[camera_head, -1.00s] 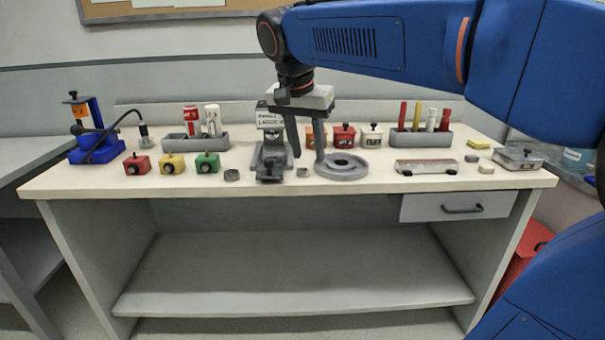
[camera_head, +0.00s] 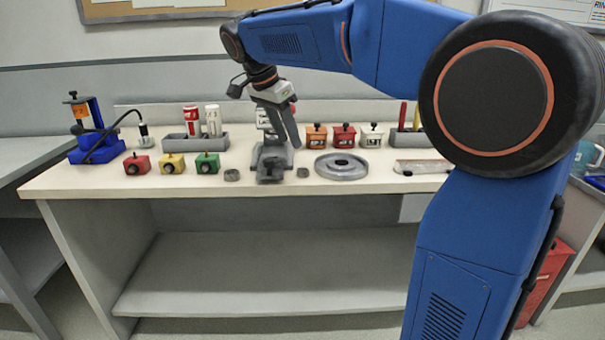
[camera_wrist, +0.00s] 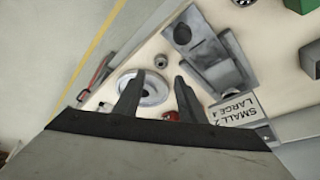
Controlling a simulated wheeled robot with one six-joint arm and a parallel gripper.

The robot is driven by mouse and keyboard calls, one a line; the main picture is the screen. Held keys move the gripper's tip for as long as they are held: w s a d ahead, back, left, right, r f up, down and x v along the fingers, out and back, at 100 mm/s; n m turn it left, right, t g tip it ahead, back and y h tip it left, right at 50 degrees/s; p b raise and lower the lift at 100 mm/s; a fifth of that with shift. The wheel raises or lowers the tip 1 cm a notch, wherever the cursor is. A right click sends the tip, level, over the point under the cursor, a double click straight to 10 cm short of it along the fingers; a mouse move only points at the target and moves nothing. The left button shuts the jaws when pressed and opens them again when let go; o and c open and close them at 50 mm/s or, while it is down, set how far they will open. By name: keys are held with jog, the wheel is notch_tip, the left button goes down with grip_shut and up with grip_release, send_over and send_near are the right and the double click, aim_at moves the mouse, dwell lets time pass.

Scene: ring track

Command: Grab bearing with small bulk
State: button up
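A small grey bearing (camera_head: 303,172) lies near the front of the table, between the grey fixture (camera_head: 271,162) and the round grey ring plate (camera_head: 350,168). It also shows in the wrist view (camera_wrist: 160,62), just beyond the space between the fingertips. A larger, darker ring-shaped piece (camera_head: 232,175) lies left of the fixture. My gripper (camera_head: 295,142) is tilted above the table beside the fixture. In the wrist view my gripper (camera_wrist: 157,78) has its two fingers spread apart with nothing held between them.
Red (camera_head: 137,164), yellow (camera_head: 171,163) and green (camera_head: 207,163) blocks stand at the left front. Orange, red and white boxes (camera_head: 344,135) stand behind the ring plate. The fixture's sign (camera_wrist: 238,113) reads "SMALL 2 LARGE 4". My arm hides the table's right end.

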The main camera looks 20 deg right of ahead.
aim_at(301, 170)
jog(key=x, duration=1.1)
jog(key=shift+w, duration=0.15)
jog(key=shift+r, duration=0.1)
jog(key=c, duration=0.8)
